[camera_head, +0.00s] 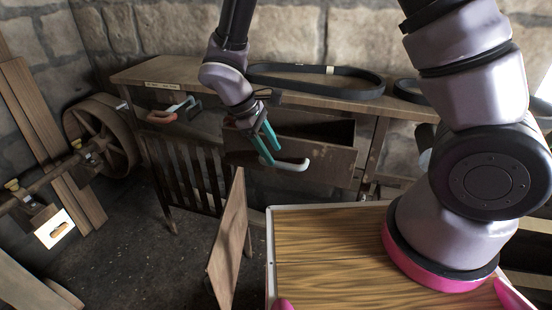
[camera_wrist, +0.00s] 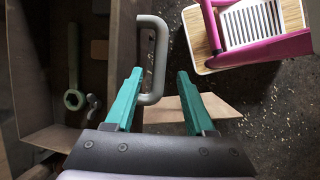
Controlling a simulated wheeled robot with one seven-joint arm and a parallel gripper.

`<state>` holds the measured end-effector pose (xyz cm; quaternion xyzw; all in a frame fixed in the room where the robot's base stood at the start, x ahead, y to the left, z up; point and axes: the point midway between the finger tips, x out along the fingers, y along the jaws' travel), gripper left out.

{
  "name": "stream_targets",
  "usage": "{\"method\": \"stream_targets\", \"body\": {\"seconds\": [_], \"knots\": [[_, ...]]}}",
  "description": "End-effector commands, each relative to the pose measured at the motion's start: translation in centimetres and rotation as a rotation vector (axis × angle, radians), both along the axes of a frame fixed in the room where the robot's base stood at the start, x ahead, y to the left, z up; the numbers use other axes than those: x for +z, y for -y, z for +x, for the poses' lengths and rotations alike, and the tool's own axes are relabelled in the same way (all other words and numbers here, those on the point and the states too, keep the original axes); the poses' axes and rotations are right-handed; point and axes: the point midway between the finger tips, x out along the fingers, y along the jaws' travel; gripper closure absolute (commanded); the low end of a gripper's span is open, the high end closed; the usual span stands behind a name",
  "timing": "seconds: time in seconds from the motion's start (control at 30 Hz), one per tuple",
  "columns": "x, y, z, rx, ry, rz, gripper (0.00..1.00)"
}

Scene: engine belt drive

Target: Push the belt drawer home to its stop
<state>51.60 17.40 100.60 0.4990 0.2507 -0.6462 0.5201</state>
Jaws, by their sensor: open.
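The belt drawer (camera_head: 330,160) is a dark wooden drawer under the bench, pulled partly out with its interior showing. Its pale grey bar handle (camera_head: 294,166) is on the front face. My gripper (camera_head: 272,156) has teal fingers and is open at the handle's left part. In the wrist view the handle (camera_wrist: 161,40) passes between the spread fingers (camera_wrist: 160,74), nearer the left one; I cannot tell if they touch. A green wrench (camera_wrist: 73,70) and a small grey part (camera_wrist: 93,101) lie inside the drawer.
The bench (camera_head: 180,70) carries a black belt loop (camera_head: 315,80). A red-and-grey clamp-like item (camera_head: 172,112) is at the bench's left front. A slatted chair-like frame (camera_head: 185,170) and a tilted wooden board (camera_head: 228,240) stand below, near the drawer. A large wheel (camera_head: 100,135) is at left.

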Motion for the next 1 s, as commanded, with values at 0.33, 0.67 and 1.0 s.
{"method": "stream_targets", "body": {"seconds": [0.33, 0.67, 1.0], "knots": [[-3.1, 1.5, 0.1, 0.0, -0.001, 0.0, 0.45], [-3.2, 1.5, 0.1, -0.001, 0.0, 0.001, 0.72], [-3.2, 1.5, 0.1, -0.001, 0.0, 0.001, 1.0]]}}
